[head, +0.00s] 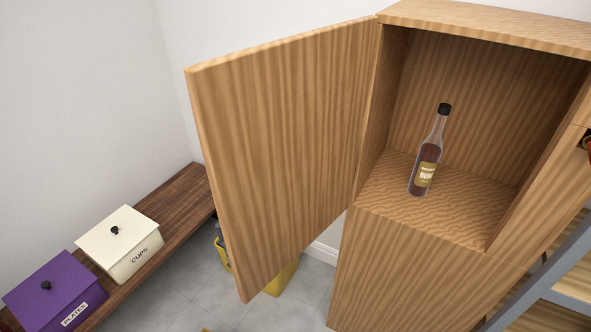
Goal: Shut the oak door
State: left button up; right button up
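The oak door (290,150) stands wide open in the head view, hinged on the left edge of an oak cabinet (482,22) and swung out to the left. The cabinet's upper compartment is open to view, and a rum bottle (427,165) with a black cap stands upright on its floor. The door is clear of the bottle. Neither of my grippers shows in this view.
A dark wooden bench (185,197) along the left wall holds a cream box (122,243) marked CUPS and a purple box (55,290) marked PLATES. A yellow bucket (283,281) sits partly hidden behind the door. A grey-framed shelf (549,277) stands at right.

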aim_at(278, 123)
jog(key=k+z, duration=0.15)
jog(key=z, duration=0.3)
jog(key=k+z, duration=0.1)
jog(key=z, duration=0.3)
jog(key=k+l+z, duration=0.1)
jog(key=z, duration=0.35)
jog(key=k+j+z, duration=0.15)
jog(key=j, duration=0.2)
jog(key=j+z, duration=0.15)
jog(key=j, duration=0.25)
jog(key=k+j+z, duration=0.15)
jog(key=j, duration=0.2)
jog(key=k+j+z, duration=0.15)
jog(key=j, duration=0.2)
jog(key=k+j+z, duration=0.15)
jog(key=j, duration=0.15)
jog(key=k+j, duration=0.15)
jog(key=j, duration=0.2)
jog(key=k+j, duration=0.2)
jog(key=j, duration=0.2)
jog(key=k+j, duration=0.15)
jog(key=j, duration=0.2)
jog(key=k+j, duration=0.2)
jog(key=j, duration=0.15)
